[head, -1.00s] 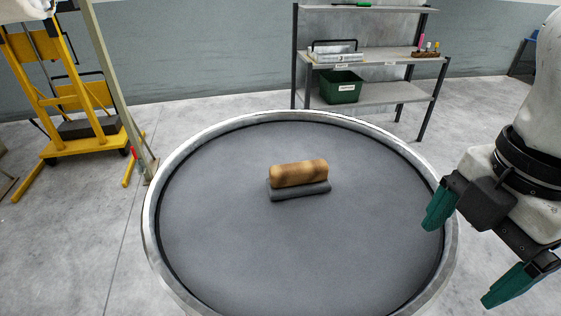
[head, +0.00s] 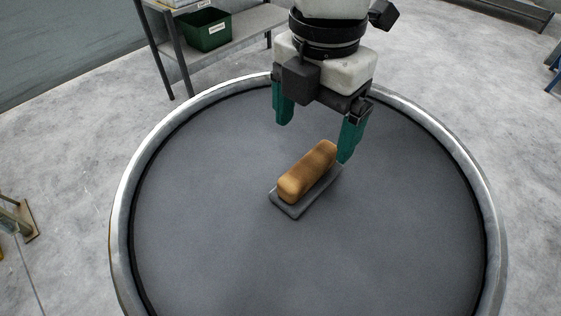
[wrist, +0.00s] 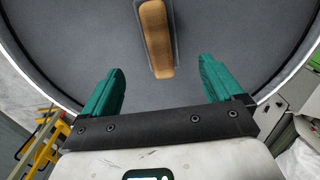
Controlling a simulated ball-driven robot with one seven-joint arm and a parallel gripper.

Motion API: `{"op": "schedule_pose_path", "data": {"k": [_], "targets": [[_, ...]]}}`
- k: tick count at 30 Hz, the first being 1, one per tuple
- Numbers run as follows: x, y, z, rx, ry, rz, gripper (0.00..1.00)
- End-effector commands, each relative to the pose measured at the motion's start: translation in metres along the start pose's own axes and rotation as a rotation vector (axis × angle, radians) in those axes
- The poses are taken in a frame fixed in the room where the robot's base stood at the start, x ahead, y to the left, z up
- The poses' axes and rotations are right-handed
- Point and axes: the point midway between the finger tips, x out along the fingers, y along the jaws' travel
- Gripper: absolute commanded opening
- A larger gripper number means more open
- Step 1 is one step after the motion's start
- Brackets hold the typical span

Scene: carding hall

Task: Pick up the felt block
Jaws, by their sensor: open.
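The felt block (head: 308,172) has a rounded tan-brown upper part over a flat grey base (head: 289,209). It lies on the round dark grey top, slanting from near left to far right in the head view. My gripper (head: 314,141) points down with its two green fingers apart and nothing between them. It hangs beyond the block's far end, with the right finger close to that end in the picture; I cannot tell its exact height. In the wrist view the block (wrist: 156,42) lies ahead of the open fingers (wrist: 162,68), roughly in line with the gap, its far end cut off.
The round table (head: 200,255) has a raised pale metal rim (head: 120,215) all around. Its surface is clear apart from the block. A shelf rack (head: 235,40) with a green bin (head: 204,30) stands on the floor beyond the rim at the upper left.

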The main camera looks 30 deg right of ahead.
Motion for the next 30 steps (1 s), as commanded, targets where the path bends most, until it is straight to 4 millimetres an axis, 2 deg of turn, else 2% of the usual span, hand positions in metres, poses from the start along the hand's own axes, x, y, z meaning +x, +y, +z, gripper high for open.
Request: {"op": "schedule_pose_path", "data": {"k": [9,17,24,30], "targets": [[0.043,0.000,-0.001,-0.001,0.003,-0.001,0.94],[0.061,0.000,-0.001,-0.001,0.004,-0.002,0.94],[0.095,0.000,-0.001,0.000,0.003,-0.001,0.94],[0.104,0.000,-0.001,-0.001,0.002,0.001,0.94]]}}
